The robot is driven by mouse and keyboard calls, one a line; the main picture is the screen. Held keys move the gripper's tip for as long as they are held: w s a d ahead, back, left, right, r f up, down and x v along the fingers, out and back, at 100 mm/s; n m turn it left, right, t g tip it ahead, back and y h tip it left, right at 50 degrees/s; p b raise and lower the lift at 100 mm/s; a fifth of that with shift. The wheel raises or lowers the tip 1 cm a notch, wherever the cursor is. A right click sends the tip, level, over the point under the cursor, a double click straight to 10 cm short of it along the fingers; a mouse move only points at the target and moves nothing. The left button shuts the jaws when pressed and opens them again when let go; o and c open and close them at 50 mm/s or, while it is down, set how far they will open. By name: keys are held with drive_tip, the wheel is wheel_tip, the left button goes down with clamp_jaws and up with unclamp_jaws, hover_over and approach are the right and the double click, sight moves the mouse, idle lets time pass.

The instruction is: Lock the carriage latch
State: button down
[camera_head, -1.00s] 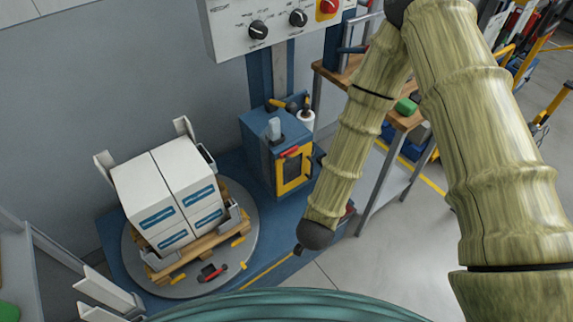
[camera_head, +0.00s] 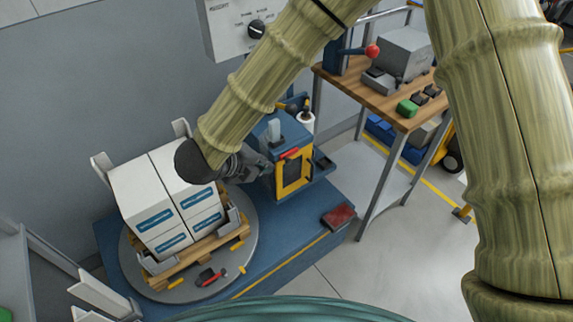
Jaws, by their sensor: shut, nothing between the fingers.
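The blue carriage box (camera_head: 287,130) stands beside the turntable, with a yellow-framed dark front (camera_head: 293,175). A small red piece (camera_head: 289,153) lies along the top of the yellow frame; it looks like the latch, but its position is too small to read. My gripper (camera_head: 266,170) is shut and empty, at the left side of the carriage, close to the yellow frame. I cannot tell whether the fingertips touch it. My gripper and arm hide part of the carriage's left side.
White boxes (camera_head: 160,205) sit on a wooden pallet (camera_head: 205,246) on the grey turntable (camera_head: 137,272), just left of my gripper. A dark red pad (camera_head: 339,216) lies on the blue base (camera_head: 285,247). A wooden-topped workbench (camera_head: 388,103) stands at right. A control panel (camera_head: 226,30) hangs above.

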drive_tip(key=p+x, duration=0.3)
drive_tip(key=x, duration=1.1)
drive_tip(key=shift+w, duration=0.1)
